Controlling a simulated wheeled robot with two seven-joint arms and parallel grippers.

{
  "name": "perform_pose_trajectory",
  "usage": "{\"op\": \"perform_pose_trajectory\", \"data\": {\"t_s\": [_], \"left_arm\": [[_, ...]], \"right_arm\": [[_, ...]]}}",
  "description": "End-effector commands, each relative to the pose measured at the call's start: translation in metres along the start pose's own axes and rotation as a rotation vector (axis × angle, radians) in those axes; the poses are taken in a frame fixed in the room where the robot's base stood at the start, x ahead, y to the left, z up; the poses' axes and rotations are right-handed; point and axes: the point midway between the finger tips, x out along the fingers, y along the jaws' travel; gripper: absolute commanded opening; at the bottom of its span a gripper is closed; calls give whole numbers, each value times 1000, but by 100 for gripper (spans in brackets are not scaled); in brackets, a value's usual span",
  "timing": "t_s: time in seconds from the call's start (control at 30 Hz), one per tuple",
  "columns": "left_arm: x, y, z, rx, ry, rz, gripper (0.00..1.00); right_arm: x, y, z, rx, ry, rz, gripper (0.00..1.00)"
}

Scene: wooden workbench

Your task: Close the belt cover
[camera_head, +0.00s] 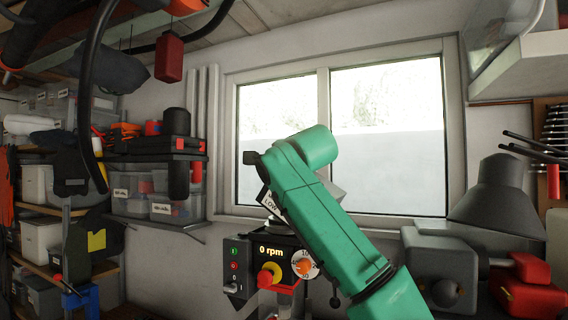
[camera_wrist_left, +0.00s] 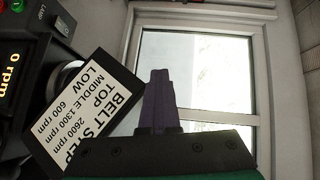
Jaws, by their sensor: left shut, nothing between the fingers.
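The drill press head, with its 0 rpm display (camera_head: 271,251), stands below the window in the head view. A tilted dark panel with a white belt-step label (camera_wrist_left: 90,115) fills the left of the left wrist view; part of this label (camera_head: 270,204) shows in the head view. I take the panel to be the belt cover; how far open it stands I cannot tell. My left gripper (camera_wrist_left: 158,76) is shut and empty, just right of the labelled panel in the wrist view. Whether it touches is unclear. My green arm hides much of the machine top in the head view.
A red and yellow stop knob (camera_head: 268,275) and an orange dial (camera_head: 303,267) are on the machine's front. A grey lamp shade (camera_head: 492,200) and a grey machine (camera_head: 440,262) stand at right. Shelves with bins (camera_head: 150,203) are at left.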

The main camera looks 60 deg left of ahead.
Motion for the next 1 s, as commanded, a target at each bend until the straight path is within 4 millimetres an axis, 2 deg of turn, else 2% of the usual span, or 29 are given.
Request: {"op": "perform_pose_trajectory", "data": {"t_s": [0.5,1.0], "left_arm": [[40,30,40,-225,-1,227,0],[50,40,50,-222,0,223,0]], "right_arm": [[5,2,0,0,0,4,41],[9,2,1,1,0,3,41]]}}
